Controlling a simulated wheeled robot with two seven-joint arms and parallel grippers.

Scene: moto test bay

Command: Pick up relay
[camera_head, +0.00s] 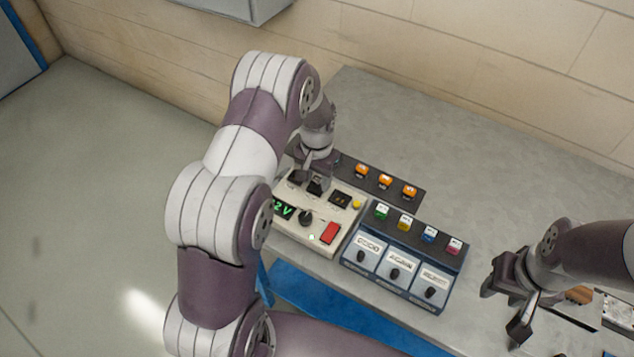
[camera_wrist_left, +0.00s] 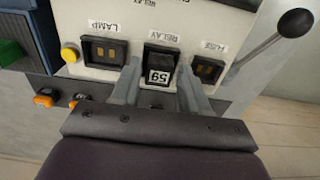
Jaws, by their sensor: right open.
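The relay (camera_wrist_left: 160,67) is a small dark block with a white "59" tag. It sits at the socket labelled RELAY on the cream test panel (camera_head: 292,235). My left gripper (camera_head: 316,183) is over the top of this panel. In the left wrist view its fingers (camera_wrist_left: 158,88) stand on either side of the relay, very close to its sides. I cannot tell whether they touch it. My right gripper (camera_head: 505,305) is open and empty above the bench at the right.
LAMP (camera_wrist_left: 104,50) and FUSE (camera_wrist_left: 208,69) sockets flank the relay, with a lever (camera_wrist_left: 272,42) beside FUSE. A rack with orange-topped parts (camera_head: 385,181) and a blue unit with coloured parts and knobs (camera_head: 402,262) stand nearby. The bench (camera_head: 450,150) is clear behind.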

